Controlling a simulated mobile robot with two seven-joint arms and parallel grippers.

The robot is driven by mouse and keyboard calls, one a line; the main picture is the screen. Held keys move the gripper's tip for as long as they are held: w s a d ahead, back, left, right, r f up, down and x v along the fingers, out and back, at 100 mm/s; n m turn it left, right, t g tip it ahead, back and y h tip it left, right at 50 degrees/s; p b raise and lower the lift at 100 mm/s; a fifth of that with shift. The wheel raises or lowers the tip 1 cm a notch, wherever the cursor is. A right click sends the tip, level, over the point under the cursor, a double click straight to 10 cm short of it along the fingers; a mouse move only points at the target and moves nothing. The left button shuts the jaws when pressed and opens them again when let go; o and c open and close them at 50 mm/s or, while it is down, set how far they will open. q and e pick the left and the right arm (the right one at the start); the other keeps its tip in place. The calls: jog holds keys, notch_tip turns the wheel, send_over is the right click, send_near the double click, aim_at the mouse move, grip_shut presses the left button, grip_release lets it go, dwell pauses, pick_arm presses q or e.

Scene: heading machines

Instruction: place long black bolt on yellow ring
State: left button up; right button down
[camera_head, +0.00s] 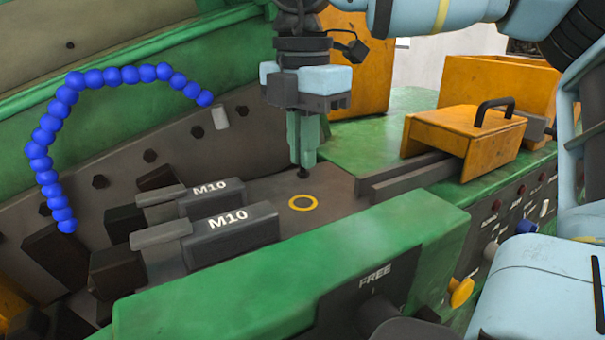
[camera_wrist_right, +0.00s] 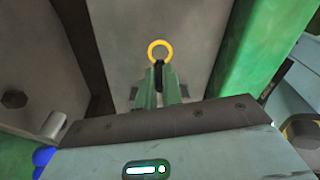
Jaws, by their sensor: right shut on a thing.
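In the right wrist view the bolt (camera_wrist_right: 158,74) shows between the fingertips (camera_wrist_right: 158,88), near the lower edge of the ring (camera_wrist_right: 158,51). My left gripper is not in view.
Two dark M10 blocks (camera_head: 232,234) stand left of the ring. A green rail (camera_head: 300,275) runs along the front. An orange box with a black handle (camera_head: 462,135) stands at the right, beside dark bars (camera_head: 405,178). A blue segmented hose (camera_head: 40,150) arches at the left.

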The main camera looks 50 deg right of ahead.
aim_at(303, 173)
jog(key=shift+f, duration=2)
jog(key=shift+f, duration=0.2)
jog(key=c, duration=1.5)
grip_release()
jog(key=shift+c, duration=0.2)
jog(key=shift+r, duration=0.1)
notch_tip(303, 173, up, 12)
jog(key=shift+r, duration=0.1)
